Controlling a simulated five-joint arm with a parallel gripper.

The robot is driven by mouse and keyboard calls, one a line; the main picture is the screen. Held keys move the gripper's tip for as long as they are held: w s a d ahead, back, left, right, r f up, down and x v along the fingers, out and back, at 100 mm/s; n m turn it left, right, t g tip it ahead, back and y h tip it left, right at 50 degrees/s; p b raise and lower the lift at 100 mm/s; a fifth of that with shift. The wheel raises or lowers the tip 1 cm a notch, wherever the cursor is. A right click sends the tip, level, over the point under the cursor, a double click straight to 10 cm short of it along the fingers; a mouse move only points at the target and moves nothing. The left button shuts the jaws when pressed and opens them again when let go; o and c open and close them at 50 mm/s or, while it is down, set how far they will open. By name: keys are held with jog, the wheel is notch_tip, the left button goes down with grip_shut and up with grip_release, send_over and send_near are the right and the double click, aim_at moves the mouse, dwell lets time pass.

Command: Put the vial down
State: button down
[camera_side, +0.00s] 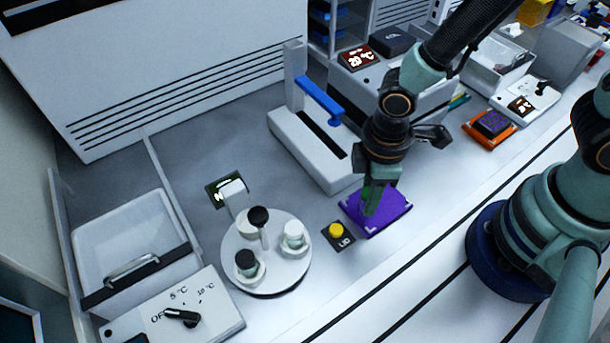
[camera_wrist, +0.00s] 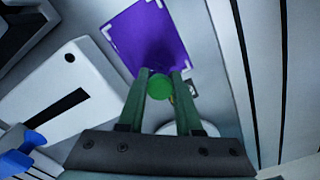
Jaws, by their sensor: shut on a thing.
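The vial (camera_wrist: 160,86) shows in the wrist view as a round green top between the two fingers. My gripper (camera_wrist: 160,80) is shut on it. In the side view my gripper (camera_side: 371,208) points down over the purple mat (camera_side: 393,216), and a bit of green shows beside its fingers. The vial's lower part is hidden, and I cannot tell whether it touches the mat. The mat also shows in the wrist view (camera_wrist: 150,35), with pale corner marks.
A round turntable (camera_side: 285,272) with several small containers stands to the left. A yellow button (camera_side: 336,230) on a dark plate marked LID lies between it and the mat. A white device with a blue handle (camera_side: 321,100) stands behind. An orange tray (camera_side: 489,129) is at the right.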

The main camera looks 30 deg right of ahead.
jog(key=c, duration=0.6)
grip_release()
jog(key=shift+r, duration=0.1)
notch_tip(320, 180, up, 12)
jog(key=w+d+r+m+t, duration=0.2)
jog(key=d+r+m, duration=0.1)
jog(key=d, duration=0.2)
jog(key=w+d+r+m+t, duration=0.1)
jog(key=w+d+r+m, duration=0.1)
jog(key=d, duration=0.4)
jog(key=w+d+r+m+t, duration=0.2)
jog(key=d+r+m, duration=0.3)
jog(key=m, duration=0.1)
jog(key=shift+w+d+t, duration=0.25)
jog(key=shift+w+t, duration=0.05)
